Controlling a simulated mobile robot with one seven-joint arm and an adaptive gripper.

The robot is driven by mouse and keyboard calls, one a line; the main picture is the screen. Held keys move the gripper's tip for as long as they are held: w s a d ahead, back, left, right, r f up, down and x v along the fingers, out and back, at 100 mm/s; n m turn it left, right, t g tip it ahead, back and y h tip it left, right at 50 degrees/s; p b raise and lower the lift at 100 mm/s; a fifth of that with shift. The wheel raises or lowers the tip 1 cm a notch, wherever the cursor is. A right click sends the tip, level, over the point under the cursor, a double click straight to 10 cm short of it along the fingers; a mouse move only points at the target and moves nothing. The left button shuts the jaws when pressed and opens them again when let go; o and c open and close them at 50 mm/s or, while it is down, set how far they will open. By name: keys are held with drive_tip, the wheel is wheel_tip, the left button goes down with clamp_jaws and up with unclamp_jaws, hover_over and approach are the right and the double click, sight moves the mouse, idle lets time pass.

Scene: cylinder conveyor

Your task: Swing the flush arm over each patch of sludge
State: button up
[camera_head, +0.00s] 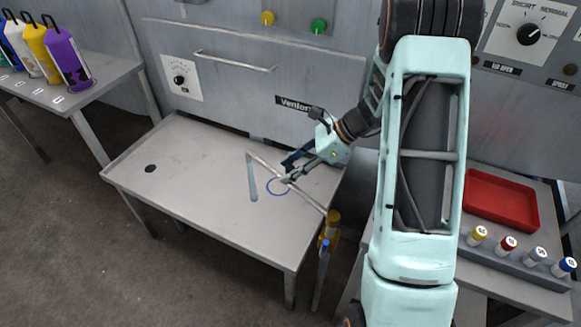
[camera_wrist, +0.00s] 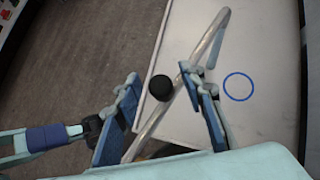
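The flush arm (camera_head: 304,196) is a thin pale pipe reaching from a yellow post at the table's front right over the metal table (camera_head: 200,200). A blue-grey piece (camera_head: 252,182) hangs down from its far end. In the wrist view the pipe (camera_wrist: 207,48) runs diagonally, with a round black knob (camera_wrist: 160,88) beside it. My gripper (camera_head: 290,170) is at the pipe; in the wrist view its two blue-padded fingers (camera_wrist: 162,105) stand apart, with the knob and pipe between them. Contact with the knob cannot be made out. I see no clear sludge patch on the tabletop.
A blue ring (camera_wrist: 239,87) is marked on the tabletop, and a dark drain hole (camera_head: 150,168) is at its left. A side table with coloured bottles (camera_head: 62,52) stands left. A red tray (camera_head: 502,199) and several capped vials stand right. A panel wall with a handle (camera_head: 235,60) rises behind.

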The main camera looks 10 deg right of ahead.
drive_tip(key=v, duration=1.2)
idle(1.1)
